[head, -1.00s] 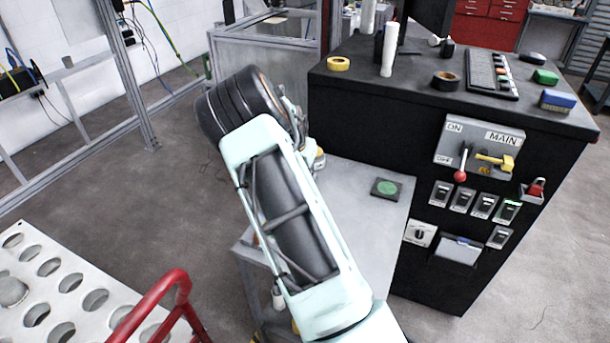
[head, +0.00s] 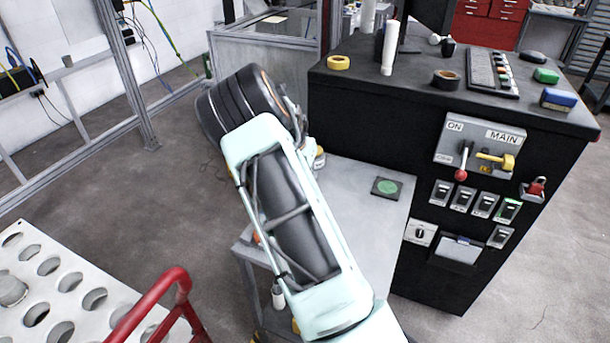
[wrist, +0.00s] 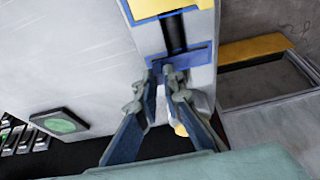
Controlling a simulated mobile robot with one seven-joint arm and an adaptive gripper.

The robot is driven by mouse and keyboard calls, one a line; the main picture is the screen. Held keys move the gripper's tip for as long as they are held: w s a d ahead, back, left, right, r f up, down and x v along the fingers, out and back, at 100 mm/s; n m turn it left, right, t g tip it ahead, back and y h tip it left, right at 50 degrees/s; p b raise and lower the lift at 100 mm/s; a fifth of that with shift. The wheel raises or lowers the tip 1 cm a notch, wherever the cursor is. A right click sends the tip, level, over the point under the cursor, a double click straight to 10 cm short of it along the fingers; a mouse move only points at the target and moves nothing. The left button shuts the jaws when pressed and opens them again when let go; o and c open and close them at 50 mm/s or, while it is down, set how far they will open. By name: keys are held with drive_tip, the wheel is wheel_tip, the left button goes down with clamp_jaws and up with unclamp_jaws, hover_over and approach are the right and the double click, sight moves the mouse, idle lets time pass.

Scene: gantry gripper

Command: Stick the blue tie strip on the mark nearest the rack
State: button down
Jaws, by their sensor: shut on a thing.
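In the wrist view my gripper (wrist: 168,74) is shut, its two fingers close together at the tips. It is shut on the blue tie strip (wrist: 197,56), which lies crosswise at the fingertips over a pale surface (wrist: 203,80). I cannot tell whether the strip touches that surface. A short black bar (wrist: 173,32) runs from the strip towards a yellow and blue piece (wrist: 160,9) at the top edge. I cannot make out which of these is a mark. In the head view my arm hides the gripper and the strip. I cannot identify the rack.
A green disc on a dark pad (head: 387,187) lies on the grey table (head: 365,225); the pad also shows in the wrist view (wrist: 60,123). The black switch cabinet (head: 400,120) stands at the right. A red rail (head: 150,300) and perforated white board (head: 80,285) are at lower left.

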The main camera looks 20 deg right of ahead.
drive_tip(key=shift+f, duration=0.15)
drive_tip(key=c, duration=2)
unclamp_jaws()
drive_tip(key=shift+o, duration=0.6)
drive_tip(key=o, duration=0.4)
drive_tip(key=shift+r+p, duration=1.9)
drive_tip(key=shift+r, duration=1.7)
drive_tip(key=shift+c, duration=0.7)
